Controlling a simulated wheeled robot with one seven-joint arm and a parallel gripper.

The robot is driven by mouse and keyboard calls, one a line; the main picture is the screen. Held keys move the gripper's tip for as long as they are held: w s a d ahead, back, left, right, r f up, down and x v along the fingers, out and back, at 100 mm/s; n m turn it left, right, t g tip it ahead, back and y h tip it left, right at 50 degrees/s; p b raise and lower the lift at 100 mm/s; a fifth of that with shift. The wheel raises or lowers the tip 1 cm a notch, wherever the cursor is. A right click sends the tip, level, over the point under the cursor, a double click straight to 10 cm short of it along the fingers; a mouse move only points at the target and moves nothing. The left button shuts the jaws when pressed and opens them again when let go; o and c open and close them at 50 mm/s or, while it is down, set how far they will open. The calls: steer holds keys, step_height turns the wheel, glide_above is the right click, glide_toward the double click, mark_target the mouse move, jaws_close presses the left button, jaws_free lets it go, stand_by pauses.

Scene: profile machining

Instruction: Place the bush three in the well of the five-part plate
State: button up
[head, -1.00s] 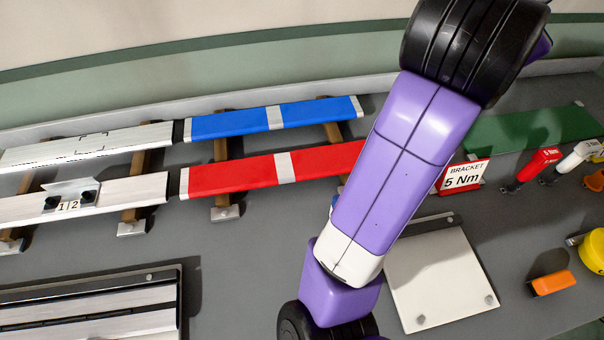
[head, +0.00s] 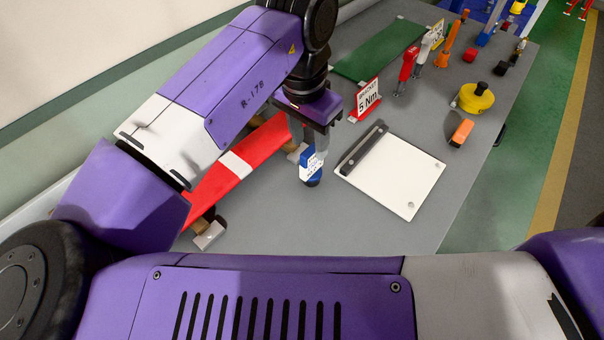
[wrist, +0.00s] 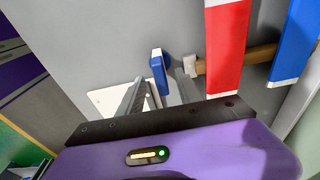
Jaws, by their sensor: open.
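No bush marked three and no five-part plate can be made out for certain in these views. My gripper (head: 304,150) points down over the grey bench in the head view, and its jaws are open. A blue upright piece with a white label (head: 311,163) stands at its fingers. In the wrist view, the blue piece (wrist: 157,66) shows at the tips of my gripper (wrist: 162,84); it does not look gripped. A white plate with a dark bar along one edge (head: 395,172) lies to the right of the gripper.
A red profile (head: 215,178) lies left of the gripper. A yellow round piece (head: 475,98) and an orange block (head: 462,132) lie near the right edge.

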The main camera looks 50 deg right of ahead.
mark_target(313, 157)
steer(key=shift+f, duration=0.55)
steer(key=shift+d+f+p, duration=0.15)
steer(key=shift+d+f, duration=0.1)
steer(key=shift+f, duration=0.65)
steer(key=shift+d+f+p, duration=0.1)
steer(key=shift+d+f, duration=0.15)
steer(key=shift+f, duration=0.65)
steer(key=shift+d+f+p, duration=0.15)
steer(key=shift+d+f, duration=0.1)
steer(key=shift+f, duration=0.65)
jaws_close()
